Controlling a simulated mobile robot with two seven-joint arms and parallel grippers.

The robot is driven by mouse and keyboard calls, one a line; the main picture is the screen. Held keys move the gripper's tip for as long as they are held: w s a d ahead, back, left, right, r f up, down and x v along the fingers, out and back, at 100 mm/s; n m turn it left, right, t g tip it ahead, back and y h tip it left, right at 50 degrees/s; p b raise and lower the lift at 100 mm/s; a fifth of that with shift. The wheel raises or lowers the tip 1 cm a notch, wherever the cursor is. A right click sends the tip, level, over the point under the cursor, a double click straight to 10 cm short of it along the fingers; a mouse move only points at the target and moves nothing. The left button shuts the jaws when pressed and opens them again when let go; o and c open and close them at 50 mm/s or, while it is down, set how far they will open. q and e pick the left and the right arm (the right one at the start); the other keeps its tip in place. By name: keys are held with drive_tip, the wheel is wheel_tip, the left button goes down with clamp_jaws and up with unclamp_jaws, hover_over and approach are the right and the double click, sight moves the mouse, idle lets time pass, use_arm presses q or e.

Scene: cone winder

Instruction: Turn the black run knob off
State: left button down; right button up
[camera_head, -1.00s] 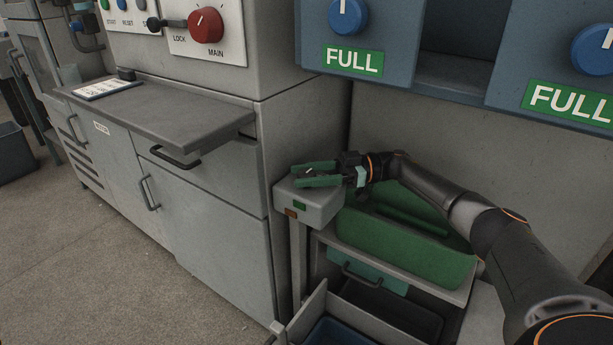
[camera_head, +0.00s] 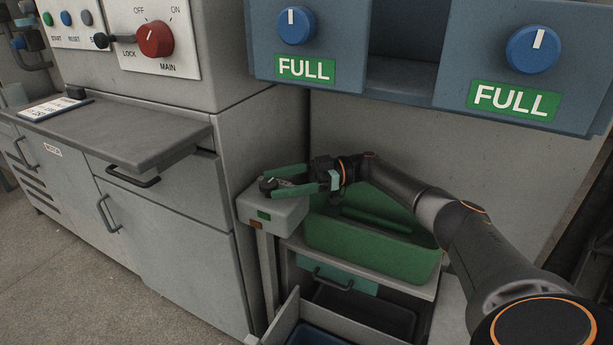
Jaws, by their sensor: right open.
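The black run knob (camera_head: 268,184) sits on top of a small grey box on a post, with a light pointer mark on it. My right gripper (camera_head: 277,181) reaches in from the right with green fingers spread, one on the far side and one on the near side of the knob. The fingers look open around it; I cannot tell whether either touches it. The box (camera_head: 284,212) has a green and an orange-brown patch on its front. My left gripper is not in view.
A green bin (camera_head: 370,249) stands right of the box, under my right arm, above an open drawer (camera_head: 290,322). A grey cabinet with a shelf (camera_head: 120,132) and a red main switch (camera_head: 155,39) is at left. Blue knobs (camera_head: 296,26) with FULL labels are above.

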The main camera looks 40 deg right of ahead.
drive_tip(key=b+v, duration=0.2)
drive_tip(key=v, duration=0.7)
drive_tip(key=shift+d+b, duration=0.3)
drive_tip(key=shift+d, duration=0.1)
drive_tip(key=shift+s, duration=0.2)
